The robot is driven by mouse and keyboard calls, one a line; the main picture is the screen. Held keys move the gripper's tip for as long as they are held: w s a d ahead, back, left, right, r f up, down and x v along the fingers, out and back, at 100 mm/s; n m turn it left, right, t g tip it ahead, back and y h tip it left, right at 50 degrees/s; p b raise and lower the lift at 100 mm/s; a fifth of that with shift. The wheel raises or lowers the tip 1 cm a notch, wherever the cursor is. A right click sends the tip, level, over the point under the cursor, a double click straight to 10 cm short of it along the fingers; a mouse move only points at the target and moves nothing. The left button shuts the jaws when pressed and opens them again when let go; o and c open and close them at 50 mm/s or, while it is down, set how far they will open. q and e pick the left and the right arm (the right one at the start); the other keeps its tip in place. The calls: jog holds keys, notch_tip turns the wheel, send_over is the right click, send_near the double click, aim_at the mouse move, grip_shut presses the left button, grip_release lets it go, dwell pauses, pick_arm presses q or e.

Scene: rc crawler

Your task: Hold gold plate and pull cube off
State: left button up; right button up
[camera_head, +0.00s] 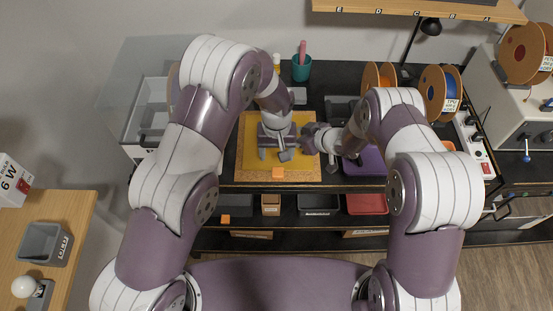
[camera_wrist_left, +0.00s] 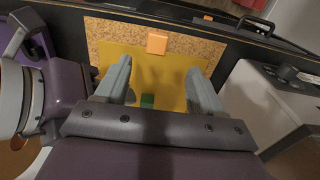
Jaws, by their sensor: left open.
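The gold plate (camera_head: 249,130) lies on a cork board (camera_head: 250,175) on the black bench; it also shows in the left wrist view (camera_wrist_left: 166,86). A green cube (camera_wrist_left: 148,100) is on the plate, partly hidden by my left gripper's body; I cannot see it in the head view. An orange cube (camera_head: 278,172) sits on the cork at the plate's front edge and shows in the wrist view (camera_wrist_left: 157,42). My left gripper (camera_head: 273,155) is open and empty over the plate, its fingers (camera_wrist_left: 158,67) apart. My right gripper (camera_head: 328,158) is right of the plate; its fingers are unclear.
A purple tray (camera_head: 370,162) lies right of the board. A teal cup (camera_head: 301,68) and orange and blue spools (camera_head: 437,92) stand behind. Grey and red bins (camera_head: 366,204) fill the shelf below, with another orange cube (camera_head: 225,219). My two arms are close together over the bench.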

aim_at(278, 173)
pick_arm(q)
jog(key=f, duration=1)
jog(key=shift+w+d+f, duration=0.1)
jog(key=shift+d+f, duration=0.05)
jog(key=shift+d, duration=0.1)
pick_arm(e)
jog(key=shift+w+d, duration=0.1)
jog(key=shift+d, duration=0.2)
pick_arm(q)
jog(key=shift+a+f, duration=0.15)
jog(key=shift+f, duration=0.1)
pick_arm(e)
jog(key=shift+a, duration=0.2)
pick_arm(q)
jog(key=shift+c, duration=0.3)
pick_arm(e)
jog(key=shift+d+f, duration=0.1)
jog(key=shift+d, duration=0.05)
